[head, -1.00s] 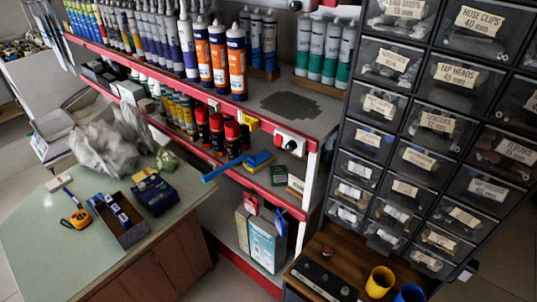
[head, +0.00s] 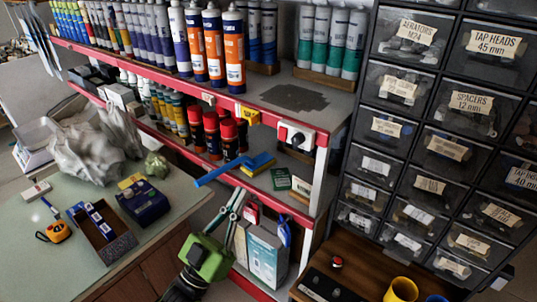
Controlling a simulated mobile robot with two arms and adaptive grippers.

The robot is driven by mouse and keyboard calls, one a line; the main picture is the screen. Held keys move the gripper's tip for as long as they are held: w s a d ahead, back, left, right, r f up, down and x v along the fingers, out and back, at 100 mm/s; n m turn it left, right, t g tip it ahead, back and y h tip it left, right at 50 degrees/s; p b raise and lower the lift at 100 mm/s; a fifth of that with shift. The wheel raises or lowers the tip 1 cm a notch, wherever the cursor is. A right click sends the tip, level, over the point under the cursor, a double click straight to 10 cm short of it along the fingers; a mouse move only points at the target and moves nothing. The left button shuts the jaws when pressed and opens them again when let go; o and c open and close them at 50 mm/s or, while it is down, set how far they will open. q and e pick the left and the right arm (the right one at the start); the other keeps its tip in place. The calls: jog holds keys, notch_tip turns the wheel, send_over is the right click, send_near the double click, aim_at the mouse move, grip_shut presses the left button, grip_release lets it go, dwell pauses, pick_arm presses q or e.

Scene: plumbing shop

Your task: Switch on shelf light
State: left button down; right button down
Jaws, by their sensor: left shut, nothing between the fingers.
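A white switch box with a dark round knob (head: 296,135) is mounted at the right end of the shelf's red front edge (head: 262,122). No lamp shows in this view, and I cannot tell whether the knob is on or off. My left gripper (head: 238,197) has a green body and thin pale fingers. It is shut and empty, pointing up in front of the lower shelf, below and to the left of the switch box and apart from it. My right gripper is not in view.
A blue-handled tool (head: 235,168) sticks out over the lower shelf edge, just above my left gripper. Red-capped cans (head: 228,135) stand behind it. Cartridges (head: 235,50) line the upper shelf. Drawers (head: 440,145) stand at the right. A red button (head: 337,262) sits on the wooden counter.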

aim_at(281, 134)
pick_arm(q)
jog(key=shift+s+r, duration=0.15)
jog(key=shift+r, duration=0.2)
jog(key=shift+w+d+f+p+x, duration=0.25)
jog(key=shift+p+x, duration=0.35)
jog(key=shift+x, duration=1.55)
jog(key=shift+w+d+f+p+x, duration=0.15)
jog(key=shift+f+p+x, duration=0.4)
jog(key=shift+x, duration=1.6)
jog(key=shift+w+d+f+p+x, duration=0.1)
jog(key=shift+w+f+p+x, duration=0.4)
jog(key=shift+x, duration=1.65)
jog(key=shift+s+r, duration=0.15)
jog(key=shift+s, duration=0.05)
